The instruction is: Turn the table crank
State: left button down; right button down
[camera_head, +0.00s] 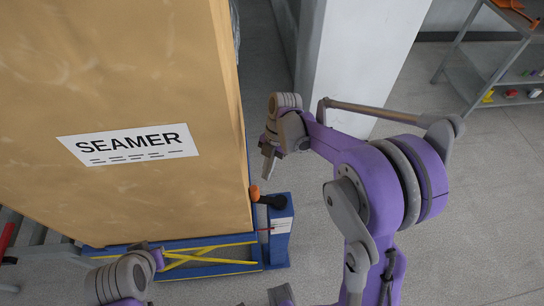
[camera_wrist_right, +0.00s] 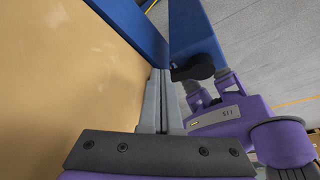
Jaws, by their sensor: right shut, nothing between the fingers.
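The table crank is a black arm (camera_head: 270,200) with an orange knob (camera_head: 254,192), mounted on a blue post (camera_head: 281,240) at the right corner of the blue lift table (camera_head: 215,245). Its black part shows in the right wrist view (camera_wrist_right: 195,68). My right gripper (camera_head: 267,168) is shut and empty, apart from the crank and above it in the head view. In the right wrist view its closed fingers (camera_wrist_right: 161,98) point up toward the blue frame, left of the black part. The orange knob is not visible there. Grey and purple parts of my left arm show at lower left; its fingers are not visible.
A tall tan box (camera_head: 120,90) labelled SEAMER stands on the lift table, close to the left of my right gripper. A white pillar (camera_head: 350,60) stands behind. A shelf rack (camera_head: 490,70) is at upper right. Floor at right is clear.

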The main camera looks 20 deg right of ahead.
jog(key=shift+s+a+r, duration=0.1)
jog(key=shift+s+a, duration=0.35)
jog(key=shift+a, duration=0.2)
jog(key=shift+s+a+r, duration=0.1)
jog(key=shift+s+a, duration=0.3)
jog(key=shift+a, duration=0.2)
jog(key=shift+s, duration=0.1)
jog(key=shift+s+a+b, duration=0.3)
jog(key=shift+s+a, duration=0.1)
jog(key=shift+a, duration=0.15)
jog(key=shift+w, duration=0.1)
